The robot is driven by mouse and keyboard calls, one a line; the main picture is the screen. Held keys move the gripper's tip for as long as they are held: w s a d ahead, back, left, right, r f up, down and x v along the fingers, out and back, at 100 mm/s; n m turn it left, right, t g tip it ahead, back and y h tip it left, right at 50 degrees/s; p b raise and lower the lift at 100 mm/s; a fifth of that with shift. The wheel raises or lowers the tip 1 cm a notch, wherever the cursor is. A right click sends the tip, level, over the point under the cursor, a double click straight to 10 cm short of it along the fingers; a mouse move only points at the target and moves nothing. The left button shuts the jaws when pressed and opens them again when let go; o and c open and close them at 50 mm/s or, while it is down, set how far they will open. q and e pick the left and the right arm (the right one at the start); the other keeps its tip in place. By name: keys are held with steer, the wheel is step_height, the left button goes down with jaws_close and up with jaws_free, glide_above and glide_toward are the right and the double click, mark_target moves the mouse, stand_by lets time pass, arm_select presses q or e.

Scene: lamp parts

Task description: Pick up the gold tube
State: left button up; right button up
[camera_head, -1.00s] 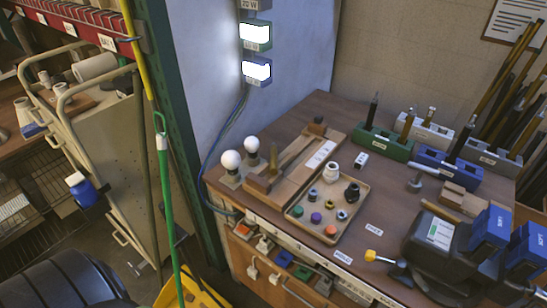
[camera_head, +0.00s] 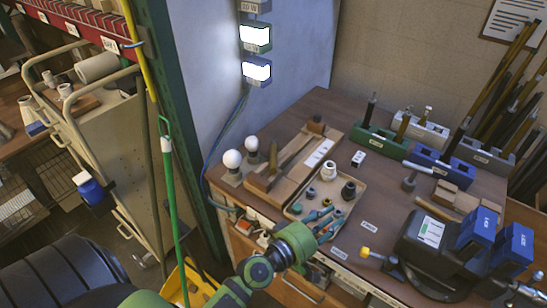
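A slim gold-brown tube (camera_head: 403,126) stands upright by the green holder block (camera_head: 381,142) at the back of the workbench. A shorter gold upright piece (camera_head: 272,160) stands on the wooden fixture at the left, so I cannot tell for certain which is the gold tube. My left gripper (camera_head: 332,217) reaches in from the bottom, over the front of the parts tray, well short of the holder blocks. Its teal fingers look apart, with nothing seen between them. My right gripper is not in view.
The parts tray (camera_head: 358,203) holds small fittings, some hidden by my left gripper. Two white bulbs (camera_head: 232,159) stand at the left. A blue holder (camera_head: 438,167) and pale holders (camera_head: 422,133) line the back. Blue boxes (camera_head: 480,228) and a dark device crowd the right.

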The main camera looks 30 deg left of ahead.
arm_select(q)
steer(key=w+a+r+n+t+y, duration=0.3)
steer(key=a+r+n+y, duration=0.2)
steer(key=a+n, duration=0.3)
steer(key=n+g+y, duration=0.7)
steer(key=n+y, duration=0.1)
steer(key=n, duration=0.9)
glide_toward(274, 171)
steer(key=w, duration=0.1)
steer(key=shift+w+a+f+n+p, duration=0.3)
steer(key=shift+a+f+p, duration=0.15)
steer(key=shift+f, duration=0.05)
steer(key=shift+p+x, duration=0.35)
steer(key=shift+x, duration=2.8)
steer(key=shift+r, duration=0.25)
jaws_close()
